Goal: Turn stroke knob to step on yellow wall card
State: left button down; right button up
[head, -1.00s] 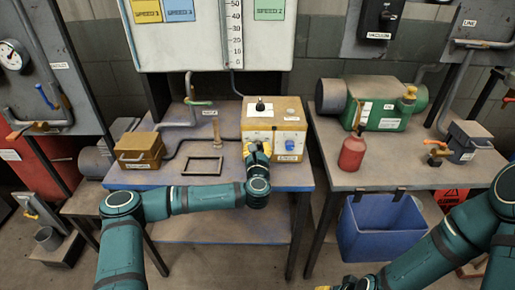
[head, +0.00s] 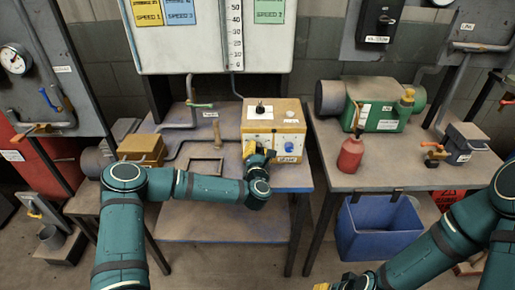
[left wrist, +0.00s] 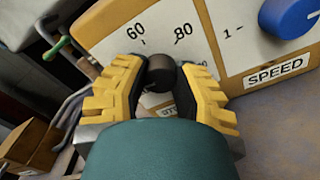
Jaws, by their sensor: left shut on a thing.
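The yellow wall card (head: 148,12) hangs at the top left of the white board; "SPEED 1" is legible, its upper line is cut off. The cream and yellow control box (head: 289,112) stands on the left table. In the left wrist view, my left gripper (left wrist: 162,78) is shut around the dark stroke knob (left wrist: 161,70), between scale marks 60 and 80. The knob's pointer is not visible and its "STROKE" label is partly hidden. My left gripper (head: 258,157) covers this knob in the head view. Only a yellow bit of my right gripper (head: 322,287) shows at the bottom edge.
The blue speed knob (left wrist: 290,16) is right of the stroke knob. A black knob (head: 260,109) stands on the box top. A dark frame (head: 205,167) and brown box (head: 141,149) lie left. A red bottle (head: 351,155) stands on the right table.

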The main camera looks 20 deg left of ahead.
pick_arm(q)
jog(key=m, duration=0.4)
jog(key=shift+m, duration=0.3)
jog(key=m, duration=0.3)
jog(key=shift+r+m, duration=0.1)
jog(key=shift+m, duration=0.3)
jog(key=m+b, duration=0.1)
jog(key=m, duration=0.3)
jog(key=m+b, duration=0.1)
jog(key=m, duration=0.4)
jog(key=shift+r, duration=0.1)
jog(key=m, duration=0.5)
jog(key=shift+r+b, duration=0.1)
jog(key=shift+b, duration=0.25)
jog(key=m, duration=0.5)
jog(key=shift+w, duration=0.1)
jog(key=shift+m, duration=0.4)
